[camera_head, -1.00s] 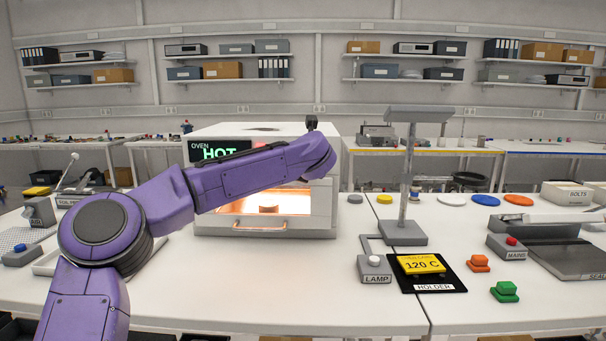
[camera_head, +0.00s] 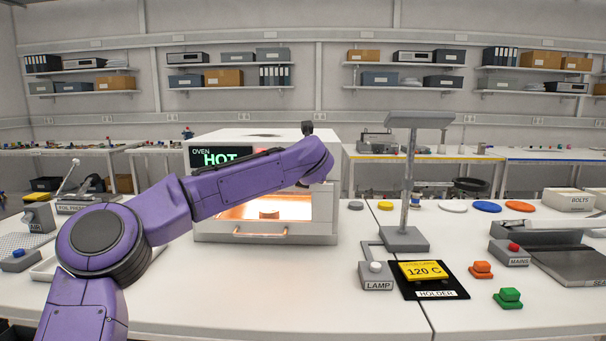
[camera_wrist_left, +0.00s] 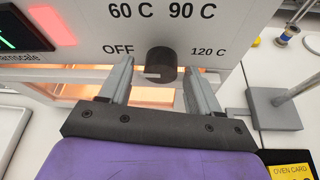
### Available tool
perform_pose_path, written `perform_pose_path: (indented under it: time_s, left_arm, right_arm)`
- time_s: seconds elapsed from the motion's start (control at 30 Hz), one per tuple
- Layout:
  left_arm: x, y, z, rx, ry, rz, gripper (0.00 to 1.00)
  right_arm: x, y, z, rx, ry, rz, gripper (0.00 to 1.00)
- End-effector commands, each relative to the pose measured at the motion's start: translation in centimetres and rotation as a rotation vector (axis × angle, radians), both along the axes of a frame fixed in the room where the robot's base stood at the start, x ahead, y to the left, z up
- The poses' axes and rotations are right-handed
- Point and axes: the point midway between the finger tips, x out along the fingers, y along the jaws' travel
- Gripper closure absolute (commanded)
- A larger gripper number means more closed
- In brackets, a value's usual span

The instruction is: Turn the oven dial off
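The white oven (camera_head: 215,222) stands on the bench in the head view, with a lit "HOT" display and a glowing chamber behind its window. In the left wrist view the dark round dial (camera_wrist_left: 162,60) is on the oven front (camera_wrist_left: 95,28), among the labels OFF, 60 C, 90 C and 120 C. Its pointer direction is not clear. My left gripper (camera_wrist_left: 158,68) is open, one finger on each side of the dial's lower part; contact is not visible. In the head view my purple arm hides the dial and most of the gripper. My right gripper is out of view.
A grey stand (camera_head: 404,238) and a LAMP switch (camera_head: 376,276) are right of the oven. A yellow 120 C card (camera_head: 424,270) lies in the black HOLDER (camera_head: 432,293). The bench front (camera_head: 290,290) is clear.

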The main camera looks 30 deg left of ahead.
Motion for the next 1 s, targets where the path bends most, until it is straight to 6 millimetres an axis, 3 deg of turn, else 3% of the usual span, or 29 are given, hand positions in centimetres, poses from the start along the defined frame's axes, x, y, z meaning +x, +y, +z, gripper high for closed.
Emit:
perform_pose_path:
  time_s: [0.23,0.63,1.0]
  left_arm:
    - [-0.9,-0.7,0.6,0.002,-0.006,-0.002,0.37]
    - [-7.3,-5.3,3.6,0.001,-0.003,0.000,0.37]
    - [-8.0,-5.8,4.0,0.001,0.000,-0.001,0.37]
  right_arm:
    - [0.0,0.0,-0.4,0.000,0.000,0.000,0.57]
    - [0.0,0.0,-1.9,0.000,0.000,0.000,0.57]
    - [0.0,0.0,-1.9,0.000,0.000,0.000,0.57]
